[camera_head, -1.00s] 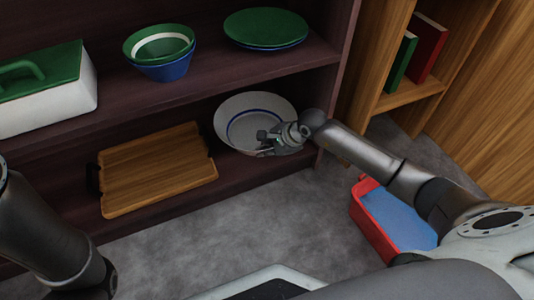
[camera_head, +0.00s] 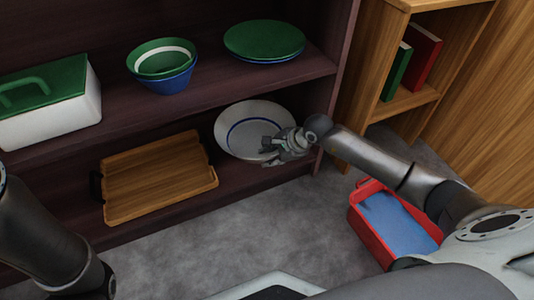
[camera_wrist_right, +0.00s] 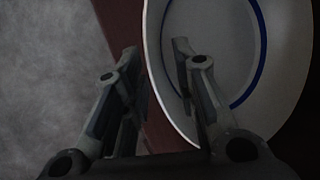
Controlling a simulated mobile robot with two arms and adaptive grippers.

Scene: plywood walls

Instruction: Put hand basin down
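The hand basin (camera_head: 236,112), white with a blue ring inside, is on the lower shelf (camera_head: 240,183) at its right end, seemingly tilted; its underside is hidden, so I cannot tell how it rests. My right gripper (camera_head: 268,150) is at its near right rim. In the right wrist view the basin (camera_wrist_right: 285,60) fills the right side. The right gripper's fingers (camera_wrist_right: 155,55) stand apart there, with the rim between them and one finger over the basin's inside. A gap shows between fingers and rim. My left arm is at the lower left; its gripper is not visible.
A wooden tray (camera_head: 160,180) lies left of the basin. The upper shelf holds a white box with green lid (camera_head: 50,112), stacked bowls (camera_head: 163,75) and green plates (camera_head: 264,38). A red crate (camera_head: 365,235) with blue inside stands on the floor by my right arm.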

